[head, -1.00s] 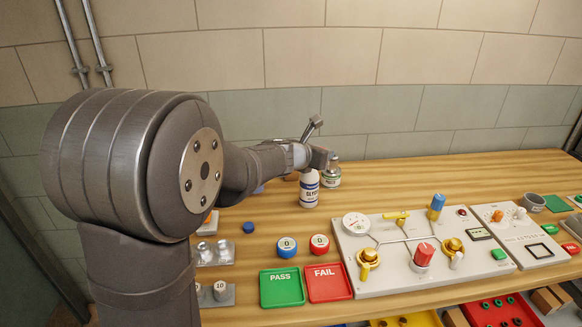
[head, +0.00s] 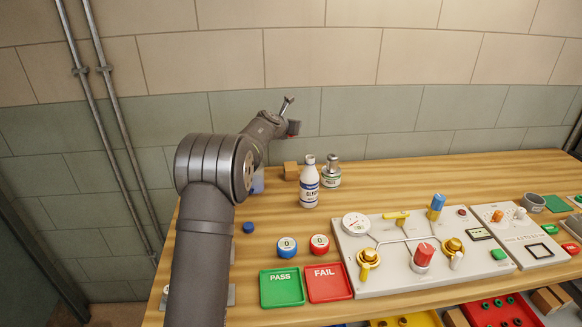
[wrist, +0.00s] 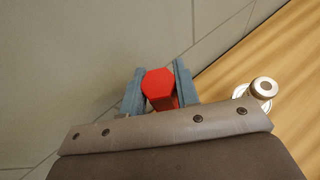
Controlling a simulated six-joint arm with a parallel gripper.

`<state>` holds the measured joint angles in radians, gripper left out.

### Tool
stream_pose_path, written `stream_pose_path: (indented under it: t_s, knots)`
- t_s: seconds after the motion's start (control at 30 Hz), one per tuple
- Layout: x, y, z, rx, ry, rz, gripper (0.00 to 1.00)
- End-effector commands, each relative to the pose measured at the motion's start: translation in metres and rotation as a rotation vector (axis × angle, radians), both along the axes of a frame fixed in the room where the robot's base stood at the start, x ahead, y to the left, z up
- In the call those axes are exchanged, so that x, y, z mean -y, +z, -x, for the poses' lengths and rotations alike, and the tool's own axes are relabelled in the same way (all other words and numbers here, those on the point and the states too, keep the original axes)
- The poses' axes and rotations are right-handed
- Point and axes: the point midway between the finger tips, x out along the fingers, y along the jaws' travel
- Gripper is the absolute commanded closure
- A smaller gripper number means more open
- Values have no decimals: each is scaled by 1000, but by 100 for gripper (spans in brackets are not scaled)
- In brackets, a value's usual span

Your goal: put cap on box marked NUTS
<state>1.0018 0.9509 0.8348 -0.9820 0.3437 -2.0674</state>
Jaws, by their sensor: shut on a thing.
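My gripper (head: 293,128) is raised above the far side of the bench, near the back wall. In the wrist view my gripper (wrist: 160,88) is shut on a red six-sided piece (wrist: 158,83), held between its two blue-grey fingers. I cannot tell whether this piece is the cap. In the head view it is too small to make out clearly. No box with a readable NUTS mark shows. A small wooden block (head: 290,171) stands on the bench below my gripper. A small blue round piece (head: 248,227) lies to the right of my arm.
A white labelled bottle (head: 309,184) and a metal-topped jar (head: 331,173) stand upright near my gripper. A valve panel (head: 400,277), a green PASS tray (head: 282,301) and a red FAIL tray (head: 329,296) lie in front. The back right of the bench (head: 430,172) is clear.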

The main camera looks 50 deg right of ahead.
Motion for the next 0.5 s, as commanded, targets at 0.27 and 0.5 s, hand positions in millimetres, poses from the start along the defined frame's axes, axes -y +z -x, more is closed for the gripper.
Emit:
stream_pose_path:
  t_s: [0.27,0.5]
  knots:
    - [0,-29,0,0,0,0,96]
    - [0,-63,0,-2,-1,-2,96]
